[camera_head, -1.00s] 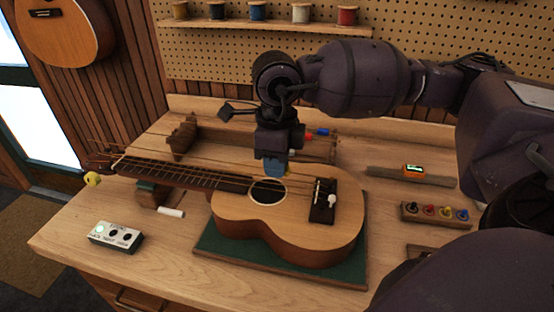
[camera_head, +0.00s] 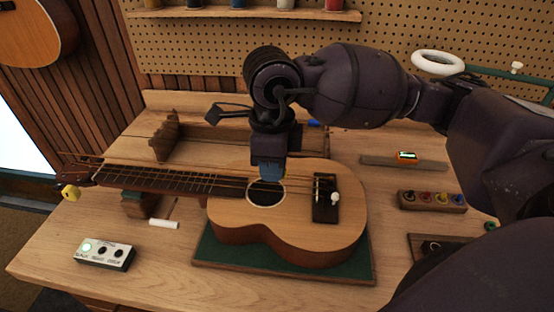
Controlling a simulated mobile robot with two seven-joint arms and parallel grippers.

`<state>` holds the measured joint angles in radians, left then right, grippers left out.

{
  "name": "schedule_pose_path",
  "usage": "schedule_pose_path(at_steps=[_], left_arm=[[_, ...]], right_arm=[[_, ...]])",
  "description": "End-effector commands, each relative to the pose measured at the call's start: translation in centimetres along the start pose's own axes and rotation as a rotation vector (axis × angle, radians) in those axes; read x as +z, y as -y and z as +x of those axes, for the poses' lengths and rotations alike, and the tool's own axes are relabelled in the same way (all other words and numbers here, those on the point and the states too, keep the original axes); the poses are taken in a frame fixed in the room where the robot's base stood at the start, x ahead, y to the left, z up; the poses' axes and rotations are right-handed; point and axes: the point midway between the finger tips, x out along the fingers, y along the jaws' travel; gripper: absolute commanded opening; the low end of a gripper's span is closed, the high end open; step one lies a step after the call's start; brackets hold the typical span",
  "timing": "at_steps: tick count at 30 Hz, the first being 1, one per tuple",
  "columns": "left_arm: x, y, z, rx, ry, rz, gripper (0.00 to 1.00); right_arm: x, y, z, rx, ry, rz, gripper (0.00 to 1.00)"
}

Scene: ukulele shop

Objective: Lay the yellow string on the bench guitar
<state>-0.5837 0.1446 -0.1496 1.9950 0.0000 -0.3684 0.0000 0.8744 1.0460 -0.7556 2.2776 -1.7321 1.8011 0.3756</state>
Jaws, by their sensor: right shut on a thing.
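The bench guitar (camera_head: 300,228) lies face up, its neck (camera_head: 160,178) pointing left and its bridge (camera_head: 325,198) on the right. My right gripper (camera_head: 268,172) is shut just above the sound hole (camera_head: 262,194), fingertips pointing down. What it grips is mostly hidden; a small yellow bit shows by its tips. Thin strings run along the neck towards the bridge; I cannot tell which is the yellow string. A yellow piece (camera_head: 70,192) shows at the head end of the neck. My left gripper is out of view.
A green mat (camera_head: 225,251) lies under the guitar body. A wooden rack (camera_head: 160,137) stands behind the neck. A white pedal-like box (camera_head: 104,255) sits front left. A peg block (camera_head: 432,201) and a small lit device (camera_head: 405,156) lie to the right. My right arm covers the upper right.

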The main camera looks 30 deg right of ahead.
Motion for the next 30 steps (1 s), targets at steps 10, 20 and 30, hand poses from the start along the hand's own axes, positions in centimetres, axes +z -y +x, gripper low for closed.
schedule_pose_path(at_steps=[10, 20, 30], left_arm=[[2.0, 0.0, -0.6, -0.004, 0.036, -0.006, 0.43], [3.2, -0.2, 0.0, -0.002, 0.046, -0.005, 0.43], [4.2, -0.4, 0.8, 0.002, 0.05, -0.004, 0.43]], right_arm=[[-0.4, 0.3, 0.5, 0.001, -0.001, -0.009, 0.0], [-0.4, 0.3, 2.7, 0.003, -0.002, -0.008, 0.0], [-0.4, 0.3, 5.2, 0.003, -0.002, -0.008, 0.0]])
